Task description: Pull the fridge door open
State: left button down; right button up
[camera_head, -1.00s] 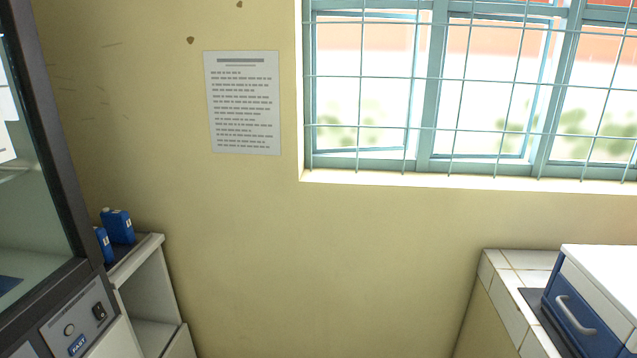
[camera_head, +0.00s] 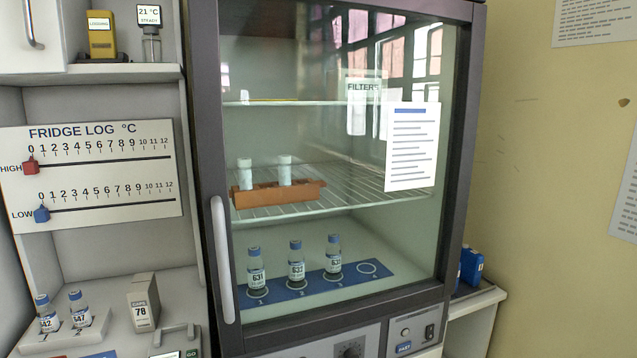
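The fridge stands in the middle of the view, with a dark-framed glass door (camera_head: 462,160) that is shut. A long pale vertical handle (camera_head: 223,260) sits on the door's left edge. Through the glass I see a wire shelf with an orange-brown rack holding two white-capped tubes. Below it, three blue-capped vials stand on a blue mat with numbered circles; the circle at the right end is empty. Neither of my grippers is in view.
Left of the fridge is a fridge log board (camera_head: 90,180) with red and blue sliders. Below it, two vials and a grey box (camera_head: 143,302) marked 78 stand on a counter. A yellow logger (camera_head: 101,35) stands on the shelf above. Blue bottles (camera_head: 471,266) stand on a low shelf at right.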

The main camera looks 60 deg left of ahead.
aim_at(413, 137)
jog(key=u, duration=1.5)
jog(key=k, duration=0.45)
jog(key=i, duration=0.45)
